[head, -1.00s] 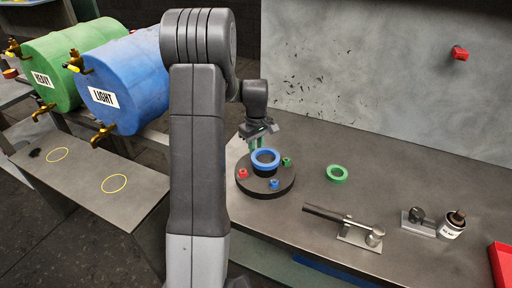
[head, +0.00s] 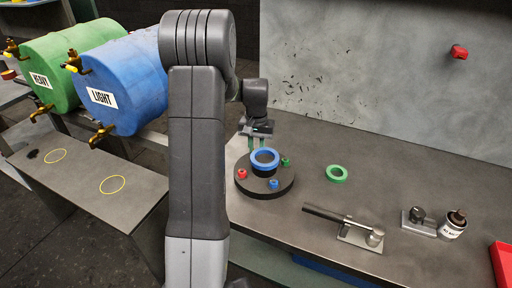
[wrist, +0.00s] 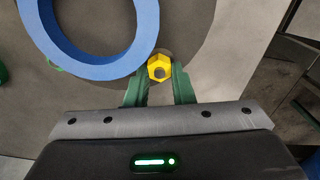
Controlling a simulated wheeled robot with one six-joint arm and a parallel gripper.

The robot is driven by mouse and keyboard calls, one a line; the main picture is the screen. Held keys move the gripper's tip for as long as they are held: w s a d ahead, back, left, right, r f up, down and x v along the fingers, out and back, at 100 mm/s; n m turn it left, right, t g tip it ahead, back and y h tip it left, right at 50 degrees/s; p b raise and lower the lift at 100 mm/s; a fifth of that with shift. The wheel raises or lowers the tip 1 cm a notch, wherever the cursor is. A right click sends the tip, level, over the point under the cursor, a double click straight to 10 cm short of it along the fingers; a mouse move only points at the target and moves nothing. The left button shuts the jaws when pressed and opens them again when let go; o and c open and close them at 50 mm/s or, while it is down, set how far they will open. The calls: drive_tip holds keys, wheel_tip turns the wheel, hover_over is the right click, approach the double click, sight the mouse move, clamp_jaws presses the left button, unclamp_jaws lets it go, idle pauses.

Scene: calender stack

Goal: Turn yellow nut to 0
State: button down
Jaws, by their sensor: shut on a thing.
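The yellow nut (wrist: 159,69) shows in the wrist view, close to the blue ring. My gripper (wrist: 159,84) has its two green fingers on either side of the nut, shut on it. In the head view my gripper (head: 256,140) reaches down at the back of the dark round base (head: 250,187); the yellow nut is hidden there. The blue ring (head: 265,157) sits at the middle of the base. No number or 0 mark is readable near the nut.
Red (head: 242,174), blue (head: 273,184) and green (head: 286,162) nuts sit around the base. A green ring (head: 337,174), a tool with a dark handle (head: 325,213) and a white-labelled pot (head: 453,226) stand to the right. The bench between is clear.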

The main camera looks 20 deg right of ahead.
drive_tip(key=m, duration=0.6)
drive_tip(key=shift+d, duration=0.1)
drive_tip(key=m, duration=0.6)
drive_tip(key=shift+s+r+m, duration=0.1)
drive_tip(key=shift+s+m, duration=0.1)
drive_tip(key=shift+m, duration=0.1)
idle(0.3)
drive_tip(key=c, duration=1.2)
unclamp_jaws()
drive_tip(key=shift+c, duration=0.2)
